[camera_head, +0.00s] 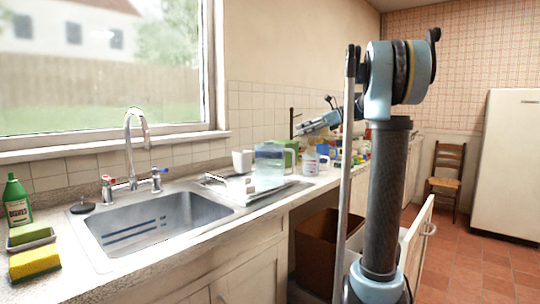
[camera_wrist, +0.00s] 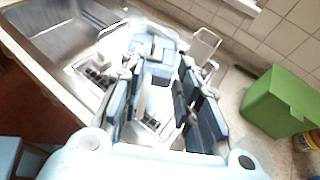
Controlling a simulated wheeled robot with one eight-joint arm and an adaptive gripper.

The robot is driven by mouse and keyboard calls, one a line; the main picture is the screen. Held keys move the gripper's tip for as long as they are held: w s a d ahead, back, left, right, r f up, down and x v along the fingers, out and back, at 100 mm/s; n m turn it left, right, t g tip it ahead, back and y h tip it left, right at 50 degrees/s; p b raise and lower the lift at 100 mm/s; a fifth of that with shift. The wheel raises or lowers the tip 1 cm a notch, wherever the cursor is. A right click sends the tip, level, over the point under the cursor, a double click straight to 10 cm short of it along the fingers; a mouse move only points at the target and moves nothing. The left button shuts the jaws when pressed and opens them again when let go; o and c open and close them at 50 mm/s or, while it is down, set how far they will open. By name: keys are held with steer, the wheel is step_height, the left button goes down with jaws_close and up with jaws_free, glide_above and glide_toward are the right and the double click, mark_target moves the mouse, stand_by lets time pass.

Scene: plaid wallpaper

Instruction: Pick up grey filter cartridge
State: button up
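My gripper (camera_head: 312,125) is above the counter, up and to the right of a clear blue water pitcher (camera_head: 269,168). In the wrist view my gripper (camera_wrist: 160,85) is open, its dark finger pads apart with nothing clearly held between them. The pitcher (camera_wrist: 158,68) shows from above, beyond and between the fingers. A small greyish piece at its top could be the filter cartridge, but I cannot tell. No grey filter cartridge is clearly visible in the head view. The fingers partly hide what lies below.
A steel sink (camera_head: 158,222) with a faucet (camera_head: 134,150) is on the left. A white cup (camera_head: 242,160) stands behind the pitcher. A green box-like container (camera_wrist: 276,100) is to the right of the gripper.

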steer(key=shift+s+x, duration=0.2)
steer(key=shift+x, duration=2.95)
steer(key=shift+s+x, duration=0.2)
steer(key=shift+x, duration=3)
steer(key=shift+f, duration=0.15)
steer(key=shift+c, duration=0.6)
jaws_close()
